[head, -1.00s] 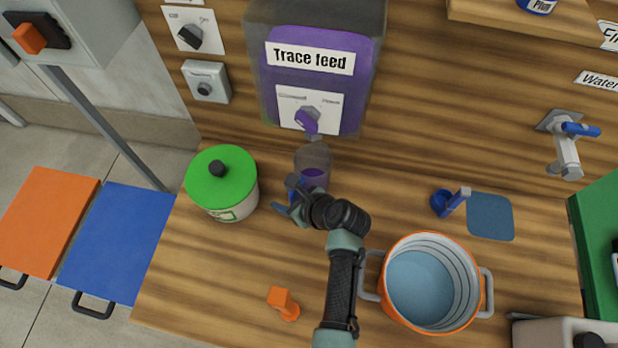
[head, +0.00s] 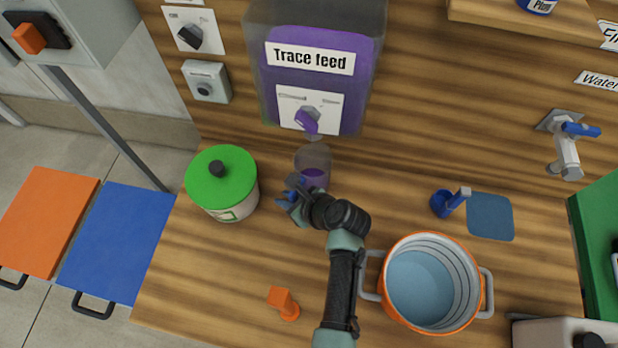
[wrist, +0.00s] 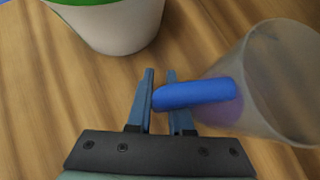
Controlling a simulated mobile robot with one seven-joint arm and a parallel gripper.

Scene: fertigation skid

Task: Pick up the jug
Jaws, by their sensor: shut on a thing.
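The jug (head: 314,166) is a clear cup with purple liquid in its lower part and a blue handle. It stands on the wooden counter below the Trace feed dispenser (head: 309,75). In the wrist view the jug (wrist: 283,80) is at the right, and its blue handle (wrist: 205,93) reaches left between the fingers. My gripper (head: 294,191) is at the jug's front left, shut on the handle. The wrist view shows my gripper's fingers (wrist: 160,100) close together around the handle's end. The jug's base is partly hidden by my gripper.
A white pot with a green lid (head: 221,177) stands close to the left of my gripper. An orange pot (head: 430,283) of pale blue liquid is at the right. A small orange object (head: 284,302) lies at the front. A blue dipper (head: 448,203) stands near a blue mat (head: 490,217).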

